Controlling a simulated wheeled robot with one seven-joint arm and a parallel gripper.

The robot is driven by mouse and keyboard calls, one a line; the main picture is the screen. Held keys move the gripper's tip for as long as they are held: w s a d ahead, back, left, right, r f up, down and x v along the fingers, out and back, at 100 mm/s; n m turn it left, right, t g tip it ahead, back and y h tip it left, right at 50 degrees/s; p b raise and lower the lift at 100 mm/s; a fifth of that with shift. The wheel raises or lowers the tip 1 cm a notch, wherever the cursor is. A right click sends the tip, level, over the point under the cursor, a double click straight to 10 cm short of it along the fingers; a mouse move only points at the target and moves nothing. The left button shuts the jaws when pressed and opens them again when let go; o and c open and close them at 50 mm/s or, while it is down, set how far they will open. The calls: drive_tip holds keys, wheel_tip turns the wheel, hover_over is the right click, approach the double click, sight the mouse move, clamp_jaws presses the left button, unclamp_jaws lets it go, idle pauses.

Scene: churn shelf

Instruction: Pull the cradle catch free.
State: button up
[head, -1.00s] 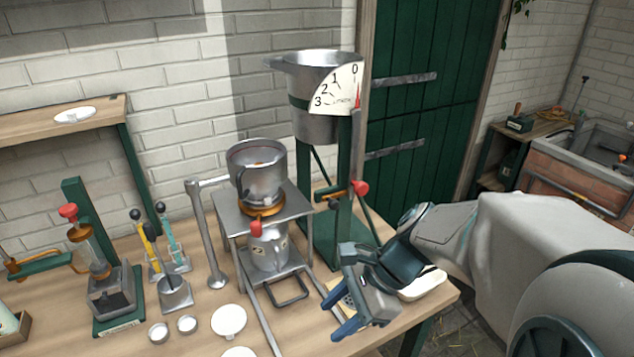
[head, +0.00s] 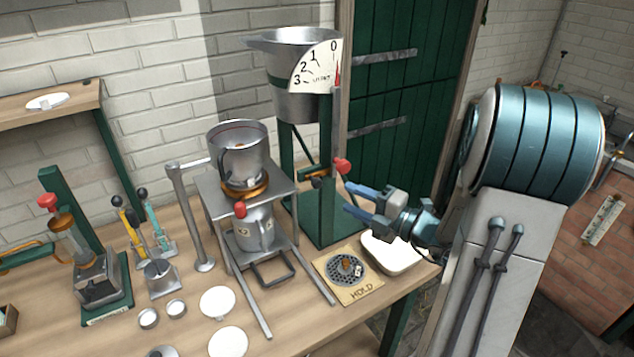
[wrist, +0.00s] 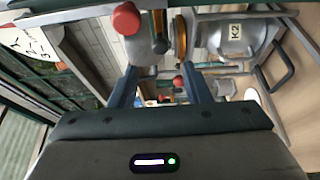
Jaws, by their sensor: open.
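No part is labelled as the cradle catch. A red-knobbed lever (head: 342,166) with a brass fitting sits on the green stand (head: 318,208) under the steel churn (head: 305,90) with the 0–3 dial. Another red knob (head: 240,209) hangs below the brass ring of the steel pot (head: 238,150). My gripper (head: 349,199) is open and empty, its fingers pointing left, a little below the stand's red knob and apart from it. In the wrist view a large red knob (wrist: 125,18) is near, above my open fingers (wrist: 160,74).
A HOLD card (head: 350,277) with a round grate and a white tray (head: 392,252) lie below my gripper. A metal frame (head: 282,232) holds a jug left of it. Several small tools, cups and white discs fill the table's left. A green door stands behind.

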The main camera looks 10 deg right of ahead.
sight(319, 185)
drive_tip(key=p+x, duration=0.1)
drive_tip(key=x, duration=0.9)
drive_tip(key=shift+w+a, duration=0.1)
drive_tip(key=shift+a, duration=0.1)
clamp_jaws()
